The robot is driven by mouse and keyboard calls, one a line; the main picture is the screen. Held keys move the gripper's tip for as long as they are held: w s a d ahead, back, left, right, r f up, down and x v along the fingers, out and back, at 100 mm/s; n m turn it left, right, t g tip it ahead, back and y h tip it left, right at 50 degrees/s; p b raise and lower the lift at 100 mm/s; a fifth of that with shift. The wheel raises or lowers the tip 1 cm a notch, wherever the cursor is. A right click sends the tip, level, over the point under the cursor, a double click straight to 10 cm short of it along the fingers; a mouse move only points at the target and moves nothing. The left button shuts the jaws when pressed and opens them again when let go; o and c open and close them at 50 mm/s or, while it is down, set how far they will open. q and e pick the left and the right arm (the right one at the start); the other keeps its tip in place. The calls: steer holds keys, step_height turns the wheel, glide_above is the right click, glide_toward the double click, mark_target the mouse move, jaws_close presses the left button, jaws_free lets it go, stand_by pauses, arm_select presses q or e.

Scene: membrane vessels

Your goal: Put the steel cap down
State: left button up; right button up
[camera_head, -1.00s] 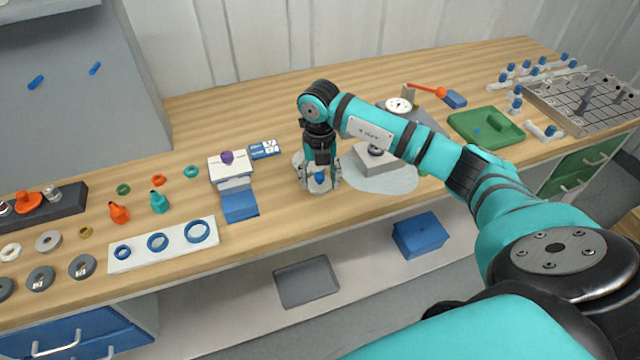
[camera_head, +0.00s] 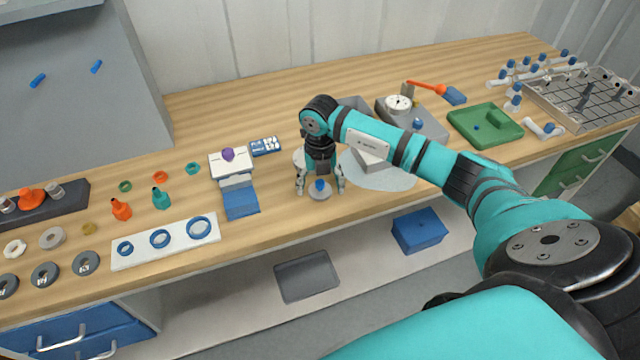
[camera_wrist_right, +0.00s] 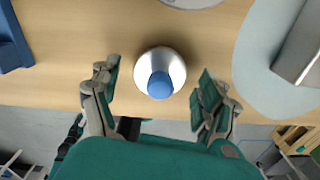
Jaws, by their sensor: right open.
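The steel cap (camera_wrist_right: 160,62) is a round silver disc with a blue knob on top. It rests on the wooden bench near the front edge, knob up. It also shows in the head view (camera_head: 320,193), below my right gripper (camera_head: 320,190). In the right wrist view, my right gripper (camera_wrist_right: 155,95) is open, with one finger on each side of the cap and a clear gap to both. My left gripper is not in view.
A pale round mat (camera_head: 400,178) with a grey block (camera_head: 370,161) lies right of the cap. A blue-and-white stand (camera_head: 240,203) is to its left. A white board with blue rings (camera_head: 165,244) lies farther left. The bench's front edge is close.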

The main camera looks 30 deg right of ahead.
mark_target(320, 182)
steer(key=shift+r, duration=0.15)
step_height(320, 182, up, 12)
steer(key=b, duration=0.2)
stand_by(0.4)
